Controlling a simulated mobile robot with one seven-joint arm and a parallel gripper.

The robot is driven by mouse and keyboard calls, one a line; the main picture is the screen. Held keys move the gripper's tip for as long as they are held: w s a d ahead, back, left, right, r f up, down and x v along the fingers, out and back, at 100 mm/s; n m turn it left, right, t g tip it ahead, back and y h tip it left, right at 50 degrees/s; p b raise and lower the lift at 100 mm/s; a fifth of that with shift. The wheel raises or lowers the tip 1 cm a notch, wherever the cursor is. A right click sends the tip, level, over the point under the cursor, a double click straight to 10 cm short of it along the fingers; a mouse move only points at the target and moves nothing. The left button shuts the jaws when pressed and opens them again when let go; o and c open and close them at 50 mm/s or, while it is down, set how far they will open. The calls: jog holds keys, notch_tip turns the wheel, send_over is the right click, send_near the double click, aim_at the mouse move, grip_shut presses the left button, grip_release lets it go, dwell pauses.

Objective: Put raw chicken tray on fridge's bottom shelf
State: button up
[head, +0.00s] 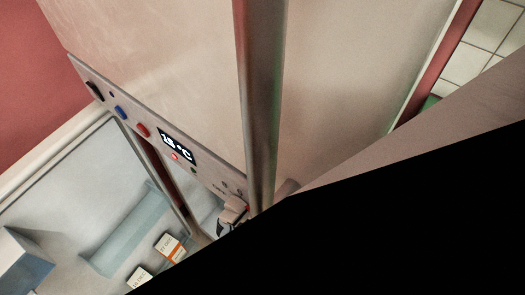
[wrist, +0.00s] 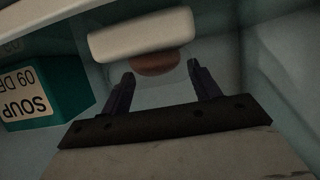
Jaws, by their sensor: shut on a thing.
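In the wrist view my gripper (wrist: 160,72) shows with two dark fingers spaced apart, shut on the raw chicken tray (wrist: 142,34). The tray is a pale, blurred, rounded slab at the fingertips, with a reddish-brown part (wrist: 157,64) showing between them. The exact contact is too dark to make out. The fridge (head: 150,45) fills much of the head view, with a display panel (head: 178,146) reading what looks like 13 °C. My gripper and the tray cannot be seen in the head view. I cannot tell which shelf is at the gripper.
A teal soup box (wrist: 45,92), its label upside down, stands left of my gripper in the wrist view. Pale walls close in around it. A large black area hides the lower right.

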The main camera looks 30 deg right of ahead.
jog(key=shift+f, duration=0.25)
jog(key=o, duration=1.3)
jog(key=shift+r, duration=0.15)
jog(key=shift+r, duration=0.15)
jog(key=b+v, duration=0.1)
jog(key=v, duration=1.1)
